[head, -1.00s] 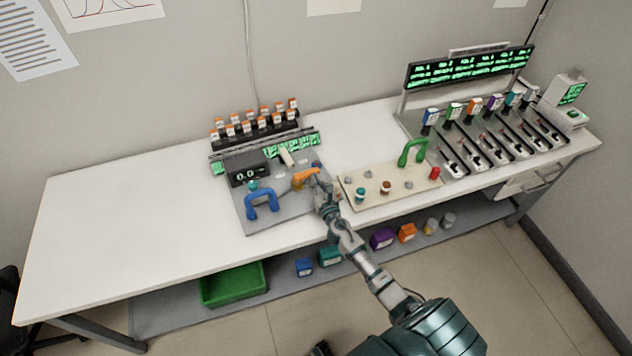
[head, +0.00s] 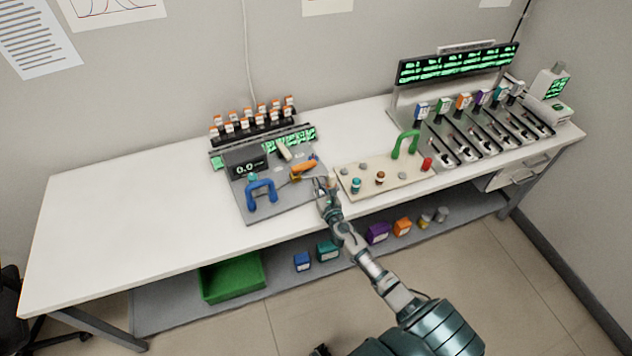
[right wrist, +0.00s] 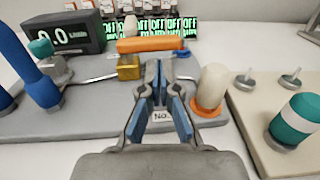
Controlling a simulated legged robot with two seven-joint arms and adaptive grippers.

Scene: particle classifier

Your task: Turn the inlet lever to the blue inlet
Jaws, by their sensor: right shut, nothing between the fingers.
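The orange lever handle (head: 303,166) sits on a brass valve body on the grey panel (head: 285,205) and points to the right. In the right wrist view the lever (right wrist: 155,44) lies across, above the brass body (right wrist: 128,67). A blue arched piece (head: 262,187) stands left of it; blue tubes (right wrist: 35,72) show at the left in the right wrist view. My right gripper (head: 321,184) is shut and empty, just in front of the lever's right end. Its fingertips (right wrist: 160,66) appear below the lever; contact cannot be told.
A beige post (right wrist: 212,88) with an orange ring stands right of my fingers. A teal-and-white bottle (right wrist: 295,122) stands on the beige board (head: 370,187). The table's left side (head: 120,215) is clear.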

